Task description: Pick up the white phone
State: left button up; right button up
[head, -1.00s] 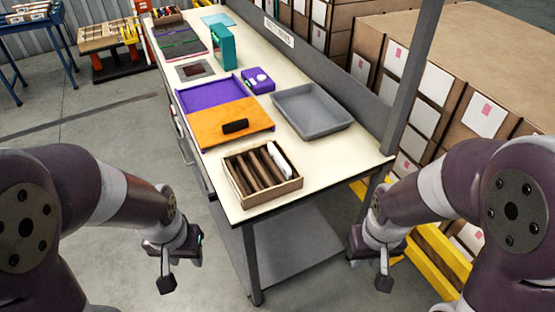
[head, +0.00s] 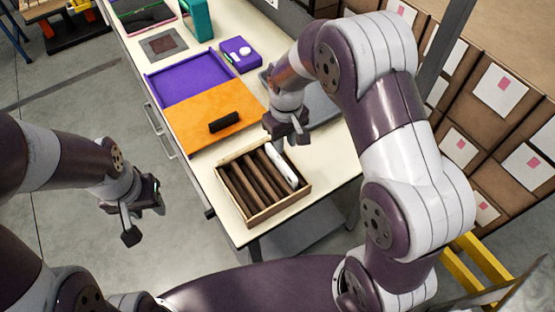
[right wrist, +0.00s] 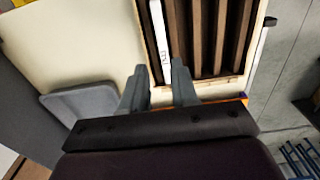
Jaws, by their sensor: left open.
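The white phone (head: 281,165) stands on edge in the rightmost slot of a wooden slotted box (head: 245,222) at the near end of the table. My right gripper (head: 291,144) is above the far end of the box, close to the phone's far end. In the right wrist view the right gripper (right wrist: 160,78) is open, its fingers apart, with the phone (right wrist: 158,35) lined up ahead of the gap. Whether they touch cannot be told. My left gripper (head: 145,216) is open and empty over the floor, left of the table.
An orange board (head: 190,118) with a black object (head: 224,121) on it lies beyond the box, beside a purple tray (head: 185,72). A grey tray (head: 322,108) is partly hidden behind my right arm. A purple box (head: 240,54) is farther back. Cartons (head: 465,125) stand at right.

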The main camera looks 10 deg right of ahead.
aim_at(281, 161)
jog(key=f, duration=0.3)
jog(key=f+p, duration=0.1)
jog(key=f, duration=0.4)
jog(key=shift+w+a+f, duration=0.3)
jog(key=shift+a+f, duration=0.05)
jog(key=shift+w, duration=0.15)
grip_shut()
